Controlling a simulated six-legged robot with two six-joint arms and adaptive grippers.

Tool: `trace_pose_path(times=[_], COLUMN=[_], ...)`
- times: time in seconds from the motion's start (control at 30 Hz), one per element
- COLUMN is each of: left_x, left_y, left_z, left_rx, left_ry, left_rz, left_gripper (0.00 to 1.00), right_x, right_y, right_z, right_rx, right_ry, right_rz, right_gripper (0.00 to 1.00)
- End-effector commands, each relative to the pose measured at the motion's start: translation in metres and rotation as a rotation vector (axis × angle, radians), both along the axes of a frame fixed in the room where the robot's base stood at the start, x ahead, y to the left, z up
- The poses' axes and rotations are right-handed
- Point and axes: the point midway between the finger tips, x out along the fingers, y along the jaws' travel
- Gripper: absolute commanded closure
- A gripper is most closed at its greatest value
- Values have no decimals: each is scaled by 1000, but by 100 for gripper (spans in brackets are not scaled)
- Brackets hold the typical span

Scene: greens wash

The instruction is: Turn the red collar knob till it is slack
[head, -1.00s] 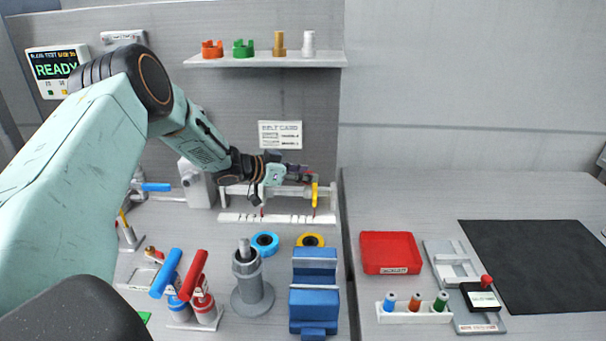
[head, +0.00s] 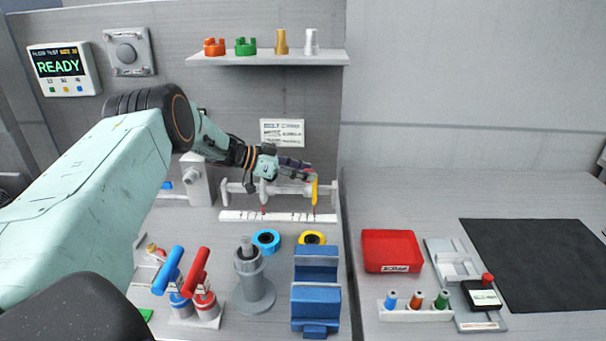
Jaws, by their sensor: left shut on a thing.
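My left gripper (head: 304,169) is at the right part of the white rail assembly (head: 236,187) on the back of the bench, just above the yellow upright piece (head: 315,190). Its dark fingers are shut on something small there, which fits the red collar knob. The fingers hide nearly all of it, so I cannot see how far it is turned. A white scale strip (head: 240,215) with small red pointers lies in front of the rail. My right gripper is not in view.
A blue ring (head: 266,239), a yellow ring (head: 312,238), a grey post (head: 254,285) and a blue block (head: 316,305) stand in front. A red-handled tool (head: 197,268) is at left. A red tray (head: 391,245) and black mat (head: 540,260) are at right.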

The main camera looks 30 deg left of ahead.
Motion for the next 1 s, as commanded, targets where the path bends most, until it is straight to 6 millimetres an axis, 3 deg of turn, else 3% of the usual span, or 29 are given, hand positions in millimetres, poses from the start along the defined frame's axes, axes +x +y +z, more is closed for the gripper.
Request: trace_pose_path(times=[0.2, 0.6, 0.63, 0.9, 1.0], left_x=[2, 1, 1, 1, 1], left_y=[1, 1, 1, 1, 1], left_z=[0, 2, 2, 1, 1], left_rx=[2, 2, 2, 2, 2], left_ry=[-4, 0, 0, 1, 2], left_rz=[-66, -80, -80, -80, -81], left_gripper=[94, 94, 61, 40, 40], right_x=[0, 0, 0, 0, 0], right_y=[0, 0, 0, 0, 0], right_z=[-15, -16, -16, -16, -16], right_rx=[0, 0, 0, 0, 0], right_ry=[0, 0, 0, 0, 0], right_rz=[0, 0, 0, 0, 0], right_gripper=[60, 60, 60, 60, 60])
